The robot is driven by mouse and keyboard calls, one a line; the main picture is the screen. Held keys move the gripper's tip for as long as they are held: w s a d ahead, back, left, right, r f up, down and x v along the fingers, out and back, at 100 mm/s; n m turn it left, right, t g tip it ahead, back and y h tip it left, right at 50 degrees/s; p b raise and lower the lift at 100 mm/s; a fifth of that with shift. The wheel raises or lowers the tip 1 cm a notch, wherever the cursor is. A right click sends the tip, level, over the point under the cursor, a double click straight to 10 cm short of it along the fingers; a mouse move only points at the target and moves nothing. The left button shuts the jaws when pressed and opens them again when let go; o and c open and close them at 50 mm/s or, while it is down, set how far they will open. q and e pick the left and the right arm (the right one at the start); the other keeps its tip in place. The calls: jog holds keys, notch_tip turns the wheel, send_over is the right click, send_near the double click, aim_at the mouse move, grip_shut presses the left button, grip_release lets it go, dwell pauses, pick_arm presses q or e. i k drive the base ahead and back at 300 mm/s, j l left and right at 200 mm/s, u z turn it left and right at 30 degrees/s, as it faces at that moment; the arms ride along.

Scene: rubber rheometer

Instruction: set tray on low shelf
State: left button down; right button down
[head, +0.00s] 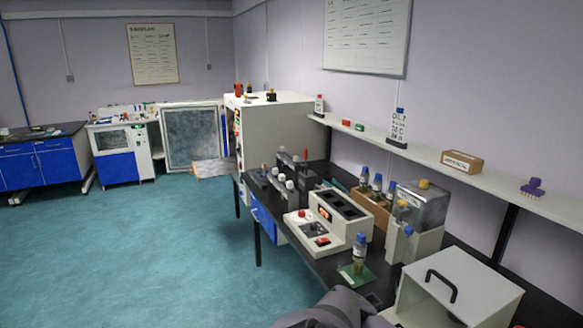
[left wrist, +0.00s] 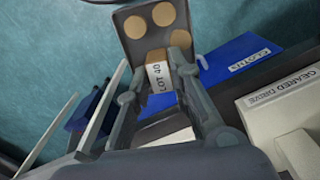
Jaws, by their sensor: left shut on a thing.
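The tray (left wrist: 130,42) is a dark grey plate with several tan discs on it, seen at the top middle of the left wrist view. A tan block with a white label "LOT 40" (left wrist: 159,82) is at its near edge. My left gripper (left wrist: 160,62) is shut on the tray at this labelled end, with a finger on each side. The tray is in the air over the teal floor. In the head view neither the tray nor the gripper shows; only part of my arm is at the bottom edge. I cannot make out the low shelf for certain.
A blue box marked "CLOTHS" (left wrist: 240,58) and a pale box marked "GEARED DRIVE" (left wrist: 285,95) lie close on the right in the wrist view. The bench (head: 325,263) is crowded with instruments. A wall shelf (head: 425,156) runs above it. The floor (head: 150,250) is clear.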

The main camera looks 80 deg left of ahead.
aim_at(205, 165)
jog(key=j+u, duration=0.3)
jog(key=u, duration=0.15)
jog(key=j+u, duration=0.65)
jog(key=u, duration=0.25)
jog(key=i+j+u, duration=0.25)
jog(key=j+u, duration=0.2)
jog(key=i+j+u, duration=0.3)
jog(key=j+u, duration=0.15)
jog(key=i+j+u, duration=0.55)
jog(key=i+u, duration=0.15)
jog(key=u, duration=0.2)
jog(key=i+u, duration=0.3)
jog(key=i, duration=1.4)
jog(key=i+z, duration=0.1)
jog(key=i, duration=0.45)
jog(key=i+j+z, duration=0.1)
jog(key=i, duration=0.45)
jog(key=i+j+z, duration=0.1)
jog(key=i, duration=0.45)
jog(key=i+j+z, duration=0.3)
jog(key=i, duration=0.15)
jog(key=i+j+z, duration=0.35)
jog(key=i+l, duration=0.05)
jog(key=l, duration=0.05)
